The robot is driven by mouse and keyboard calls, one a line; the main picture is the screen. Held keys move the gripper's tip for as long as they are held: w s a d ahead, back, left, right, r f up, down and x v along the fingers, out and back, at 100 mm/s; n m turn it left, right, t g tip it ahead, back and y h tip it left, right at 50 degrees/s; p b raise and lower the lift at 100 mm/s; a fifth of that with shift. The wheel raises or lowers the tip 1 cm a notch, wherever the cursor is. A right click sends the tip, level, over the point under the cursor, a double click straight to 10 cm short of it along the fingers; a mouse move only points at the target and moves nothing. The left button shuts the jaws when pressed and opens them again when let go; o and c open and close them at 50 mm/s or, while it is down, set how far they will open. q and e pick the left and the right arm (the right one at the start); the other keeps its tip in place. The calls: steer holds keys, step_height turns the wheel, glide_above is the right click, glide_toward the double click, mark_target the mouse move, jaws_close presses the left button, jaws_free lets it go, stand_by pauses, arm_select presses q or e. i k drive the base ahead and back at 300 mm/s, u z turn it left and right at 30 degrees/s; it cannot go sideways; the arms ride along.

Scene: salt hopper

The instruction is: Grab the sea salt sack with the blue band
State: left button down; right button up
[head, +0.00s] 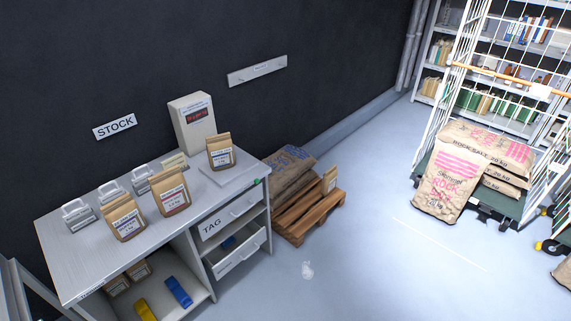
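A large brown paper sack (291,158) with blue print on its top end lies on a stack against the dark wall, at the wooden pallet (310,217). Its wording is too small to read, so I cannot confirm that it says sea salt. Its lower part is partly hidden by the counter and the stack. Neither of my grippers shows in the head view.
A grey counter (75,248) at the left holds small labelled bags (171,192), clips and a box. An open drawer (240,253) juts out near the pallet. A wire cage cart (513,208) with red-printed rock salt sacks (448,183) stands right.

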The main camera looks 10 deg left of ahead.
mark_target(220, 151)
steer(key=z, duration=0.25)
steer(key=k, duration=0.45)
steer(key=z, duration=0.35)
steer(key=i, duration=1.6)
steer(key=u, duration=1.2)
steer(key=i, duration=0.9)
steer(key=u, duration=1.05)
